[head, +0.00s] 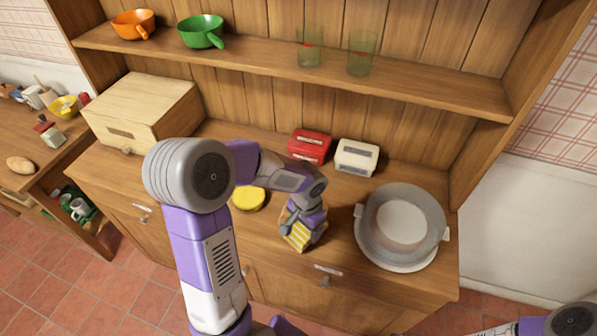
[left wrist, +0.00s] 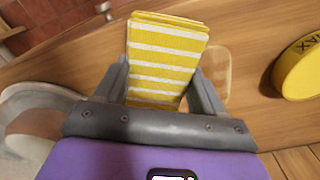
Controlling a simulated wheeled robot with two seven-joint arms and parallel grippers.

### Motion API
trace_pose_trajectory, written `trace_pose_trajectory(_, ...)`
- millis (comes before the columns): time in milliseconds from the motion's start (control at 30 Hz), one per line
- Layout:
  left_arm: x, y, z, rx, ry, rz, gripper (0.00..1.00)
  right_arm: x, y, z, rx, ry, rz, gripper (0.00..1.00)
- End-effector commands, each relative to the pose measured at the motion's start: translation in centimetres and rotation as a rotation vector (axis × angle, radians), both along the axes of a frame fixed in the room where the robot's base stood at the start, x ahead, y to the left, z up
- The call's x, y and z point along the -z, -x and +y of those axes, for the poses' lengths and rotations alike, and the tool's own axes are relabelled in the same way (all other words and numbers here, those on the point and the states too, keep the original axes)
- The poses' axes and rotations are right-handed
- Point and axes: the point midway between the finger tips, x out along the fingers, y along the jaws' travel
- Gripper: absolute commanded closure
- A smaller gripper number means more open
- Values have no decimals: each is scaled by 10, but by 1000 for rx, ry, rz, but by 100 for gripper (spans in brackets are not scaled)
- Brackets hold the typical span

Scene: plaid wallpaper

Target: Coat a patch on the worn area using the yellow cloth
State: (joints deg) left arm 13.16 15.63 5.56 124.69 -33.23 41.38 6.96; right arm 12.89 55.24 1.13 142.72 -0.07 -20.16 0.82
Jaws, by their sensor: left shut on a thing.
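The yellow cloth (head: 298,237), folded with white stripes, is held in my left gripper (head: 301,222) above or on the wooden counter. In the left wrist view the cloth (left wrist: 165,60) sits between the two grey fingers (left wrist: 160,84), which are shut on it. A pale, rounded patch of wood (left wrist: 215,78), which looks like the worn area, shows just right of the cloth, partly hidden by a finger and the cloth. I cannot tell whether the cloth touches the wood. A round yellow wax tin (head: 248,199) lies left of the gripper; it also shows in the left wrist view (left wrist: 302,72). My right gripper is out of view.
A red box (head: 309,147) and a white box (head: 357,157) stand behind. A wooden bread box (head: 145,108) is at the left. A shelf (head: 270,58) with bowls and glasses hangs above.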

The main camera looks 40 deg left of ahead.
Motion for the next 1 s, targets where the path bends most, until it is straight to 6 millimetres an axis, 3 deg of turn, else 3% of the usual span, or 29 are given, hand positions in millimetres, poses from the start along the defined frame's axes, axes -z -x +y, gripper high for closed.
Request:
trace_pose_trajectory(533, -50, -1, -3, 8, 0, 4, 55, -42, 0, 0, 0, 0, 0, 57)
trace_pose_trajectory(1000, -56, -1, -4, 10, 0, 5, 55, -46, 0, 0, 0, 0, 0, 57)
